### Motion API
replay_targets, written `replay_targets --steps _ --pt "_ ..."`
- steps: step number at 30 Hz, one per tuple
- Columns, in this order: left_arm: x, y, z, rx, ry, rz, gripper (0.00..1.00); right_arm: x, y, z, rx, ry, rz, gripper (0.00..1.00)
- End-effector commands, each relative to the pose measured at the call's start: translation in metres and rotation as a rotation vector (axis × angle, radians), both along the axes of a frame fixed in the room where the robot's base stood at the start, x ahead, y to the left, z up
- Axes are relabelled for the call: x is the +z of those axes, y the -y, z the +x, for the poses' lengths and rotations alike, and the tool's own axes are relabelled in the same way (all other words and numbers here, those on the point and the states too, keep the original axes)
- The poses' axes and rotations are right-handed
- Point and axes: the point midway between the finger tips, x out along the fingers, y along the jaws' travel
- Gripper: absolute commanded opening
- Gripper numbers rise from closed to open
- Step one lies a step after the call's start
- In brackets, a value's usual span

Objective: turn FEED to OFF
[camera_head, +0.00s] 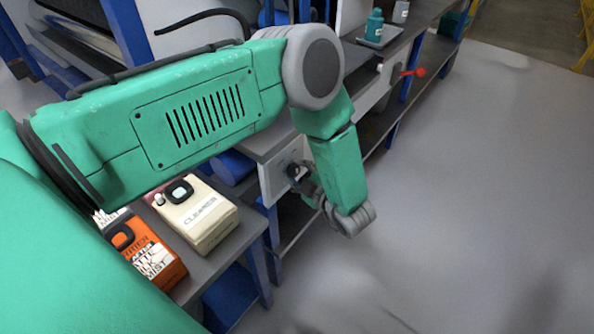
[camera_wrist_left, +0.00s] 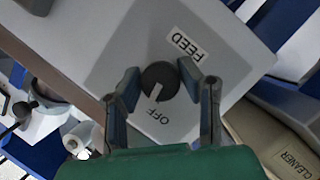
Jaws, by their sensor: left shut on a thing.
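The FEED knob (camera_wrist_left: 160,80) is a round black dial with a white pointer line, on a light grey panel (camera_wrist_left: 225,35). The FEED label (camera_wrist_left: 187,44) and OFF label (camera_wrist_left: 158,117) sit on opposite sides of it. In the left wrist view, the white line points toward the OFF label. My left gripper (camera_wrist_left: 158,73) is shut on the knob, one finger on each side. In the head view the gripper (camera_head: 308,187) is at the panel's front face, and my wrist partly hides it; the knob (camera_head: 294,170) shows as a small dark shape. My right gripper is not in view.
A cream CLEANER container (camera_head: 203,222) and an orange container (camera_head: 150,255) stand on a low shelf beside the panel. Farther along the bench are a red-handled part (camera_head: 413,72) and a teal bottle (camera_head: 374,25). The floor (camera_head: 470,210) to the right is clear.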

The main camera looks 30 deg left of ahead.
Motion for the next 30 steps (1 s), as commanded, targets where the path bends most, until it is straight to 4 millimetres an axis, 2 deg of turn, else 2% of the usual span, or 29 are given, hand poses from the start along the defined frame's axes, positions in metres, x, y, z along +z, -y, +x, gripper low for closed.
replay_targets --steps 13,30 --pt "-0.0023 0.0012 -0.001 0.0 0.276 -0.025 0.04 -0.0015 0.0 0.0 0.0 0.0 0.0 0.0" --pt "-0.0032 0.0013 -0.0022 0.002 0.336 -0.032 0.04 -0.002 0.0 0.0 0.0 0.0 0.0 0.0"
